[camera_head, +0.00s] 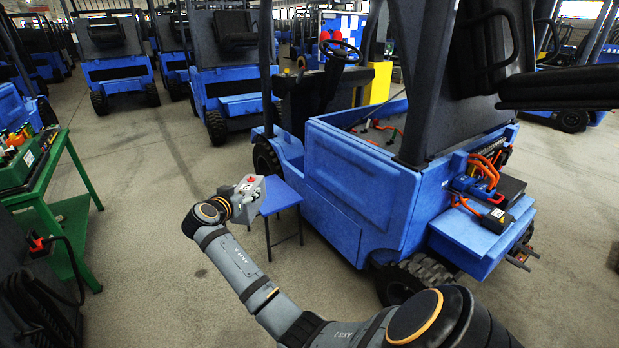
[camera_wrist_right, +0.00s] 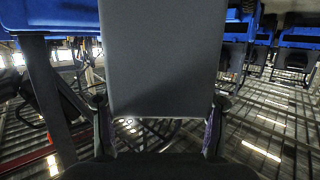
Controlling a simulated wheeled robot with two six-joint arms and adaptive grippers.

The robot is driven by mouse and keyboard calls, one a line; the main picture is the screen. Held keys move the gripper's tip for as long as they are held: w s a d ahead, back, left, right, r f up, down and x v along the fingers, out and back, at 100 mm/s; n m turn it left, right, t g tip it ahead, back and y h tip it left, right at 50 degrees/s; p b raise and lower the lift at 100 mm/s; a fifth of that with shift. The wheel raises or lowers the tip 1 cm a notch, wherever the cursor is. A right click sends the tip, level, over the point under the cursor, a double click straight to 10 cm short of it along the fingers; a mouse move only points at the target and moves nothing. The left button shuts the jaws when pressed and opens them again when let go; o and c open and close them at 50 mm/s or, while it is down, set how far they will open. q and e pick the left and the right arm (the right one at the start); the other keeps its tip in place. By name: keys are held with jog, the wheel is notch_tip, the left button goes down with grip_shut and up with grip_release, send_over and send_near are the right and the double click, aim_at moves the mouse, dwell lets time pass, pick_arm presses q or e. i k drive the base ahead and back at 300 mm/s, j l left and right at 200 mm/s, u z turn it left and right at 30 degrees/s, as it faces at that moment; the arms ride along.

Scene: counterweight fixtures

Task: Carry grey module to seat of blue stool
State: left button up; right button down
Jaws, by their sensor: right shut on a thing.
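The grey module (camera_head: 249,184), a small light-grey box with a red spot on it, is at the end of my right arm in the head view. My right gripper (camera_wrist_right: 160,110) is shut on the module, whose flat dark-grey face (camera_wrist_right: 163,55) fills the middle of the right wrist view between the fingers. The blue stool (camera_head: 281,197) stands just right of the module, with a flat blue seat and thin dark legs. The module overlaps the seat's left edge in the picture; I cannot tell whether they touch. My left gripper is not in view.
A blue forklift (camera_head: 362,190) stands close behind and right of the stool. A green table (camera_head: 48,172) with tools is at the left. More blue forklifts (camera_head: 120,70) line the back. Bare concrete floor (camera_head: 150,200) lies between the table and the stool.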

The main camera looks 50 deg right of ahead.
aim_at(272, 195)
jog(key=i+l+z, duration=0.25)
jog(key=i+l, duration=1.35)
jog(key=l, duration=0.1)
